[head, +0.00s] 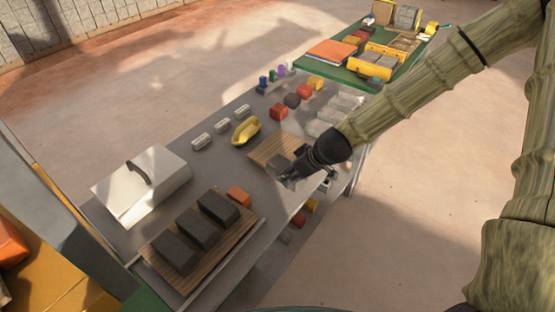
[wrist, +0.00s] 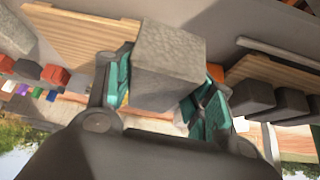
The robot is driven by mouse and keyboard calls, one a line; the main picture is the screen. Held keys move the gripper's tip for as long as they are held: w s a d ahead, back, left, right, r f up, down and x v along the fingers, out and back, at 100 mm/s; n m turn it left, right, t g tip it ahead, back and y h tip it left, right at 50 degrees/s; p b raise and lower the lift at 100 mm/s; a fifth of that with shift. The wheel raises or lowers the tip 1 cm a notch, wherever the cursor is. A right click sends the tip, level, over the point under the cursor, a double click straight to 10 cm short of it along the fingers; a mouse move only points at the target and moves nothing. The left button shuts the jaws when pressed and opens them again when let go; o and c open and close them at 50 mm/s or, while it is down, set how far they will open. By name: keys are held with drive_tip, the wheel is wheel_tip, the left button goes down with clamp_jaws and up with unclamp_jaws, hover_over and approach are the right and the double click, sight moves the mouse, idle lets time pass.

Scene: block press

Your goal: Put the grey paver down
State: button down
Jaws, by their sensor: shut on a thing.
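The grey paver (wrist: 168,68) is a plain rough grey block, large in the middle of the wrist view. My gripper (wrist: 164,92) is shut on it, with teal finger pads on its two sides. In the head view my gripper (head: 303,177) is over the grey table, at the near edge of a small slatted wooden board (head: 262,150). A dark grey block face (head: 278,163) shows beside the fingers there, partly hidden by them. The board also shows in the wrist view (wrist: 75,38), beside the paver. I cannot tell whether the paver touches anything below.
A second wooden board (head: 229,242) bears three dark blocks (head: 200,227); an orange block (head: 238,196) is next to it. A white lidded box (head: 141,185), a yellow tool (head: 246,130), red blocks (head: 278,112) and pale blocks (head: 331,115) stand around. A green table (head: 350,76) is behind.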

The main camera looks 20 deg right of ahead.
drive_tip(key=d, duration=0.2)
drive_tip(key=d+n, duration=0.1)
drive_tip(key=shift+s+d+f, duration=0.15)
drive_tip(key=shift+s+d, duration=0.2)
drive_tip(key=shift+s, duration=0.05)
drive_tip(key=w+p, duration=0.1)
drive_tip(key=w, duration=0.4)
drive_tip(key=w+a+f+p, duration=0.1)
drive_tip(key=w+p, duration=0.1)
drive_tip(key=w, duration=0.3)
drive_tip(key=w+a+p, duration=0.1)
drive_tip(key=w+p, duration=0.1)
drive_tip(key=w, duration=0.3)
drive_tip(key=shift+w+a+f, duration=0.2)
drive_tip(key=shift+w+a, duration=0.05)
drive_tip(key=shift+f+p, duration=0.9)
drive_tip(key=shift+f, duration=0.95)
drive_tip(key=shift+f, duration=0.1)
drive_tip(key=c, duration=0.6)
unclamp_jaws()
drive_tip(key=shift+o, duration=0.2)
drive_tip(key=shift+v, duration=0.85)
drive_tip(key=b+v, duration=0.2)
drive_tip(key=v, duration=0.8)
drive_tip(key=shift+d+r, duration=0.2)
drive_tip(key=shift+d, duration=0.05)
